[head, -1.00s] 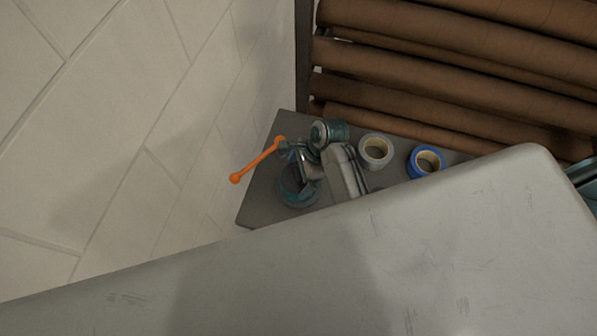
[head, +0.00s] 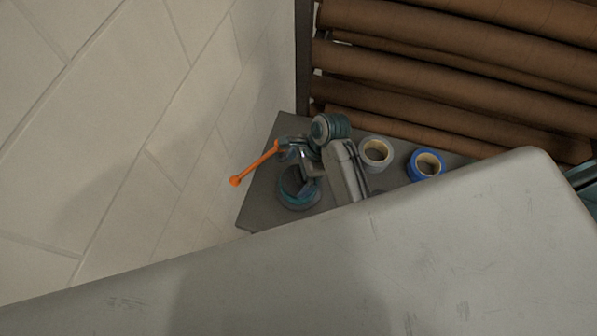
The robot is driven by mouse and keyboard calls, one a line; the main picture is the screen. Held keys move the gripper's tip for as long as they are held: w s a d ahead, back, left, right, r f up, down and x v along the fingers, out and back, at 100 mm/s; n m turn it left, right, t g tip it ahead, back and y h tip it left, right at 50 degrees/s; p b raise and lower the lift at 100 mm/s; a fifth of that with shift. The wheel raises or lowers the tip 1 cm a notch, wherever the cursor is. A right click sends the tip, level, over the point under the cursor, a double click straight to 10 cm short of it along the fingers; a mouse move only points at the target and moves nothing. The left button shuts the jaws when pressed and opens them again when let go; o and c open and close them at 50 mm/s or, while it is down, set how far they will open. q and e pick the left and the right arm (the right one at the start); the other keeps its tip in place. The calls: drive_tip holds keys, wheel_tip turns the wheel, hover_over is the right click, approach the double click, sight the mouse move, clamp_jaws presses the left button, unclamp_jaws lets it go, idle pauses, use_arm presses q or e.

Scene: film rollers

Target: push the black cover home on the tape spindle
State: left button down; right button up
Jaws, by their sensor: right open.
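My right gripper (head: 286,150) is small in the head view, above the left part of a dark grey bench top (head: 258,205). It is open, beside the upper end of an orange bar (head: 255,163). I cannot tell whether it touches the bar. My teal and grey arm links cover much of the bench around it. I cannot make out the black cover or the tape spindle; they may be hidden by the arm or too dark to tell. My left gripper is not in view.
A grey tape roll (head: 376,153) and a blue tape roll (head: 427,164) lie right of the arm. Brown rollers (head: 430,75) fill the back, and a pale tiled wall (head: 110,130) stands left. A large grey surface covers the foreground and hides the bench's near side.

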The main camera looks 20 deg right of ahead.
drive_tip(key=shift+r, duration=2.1)
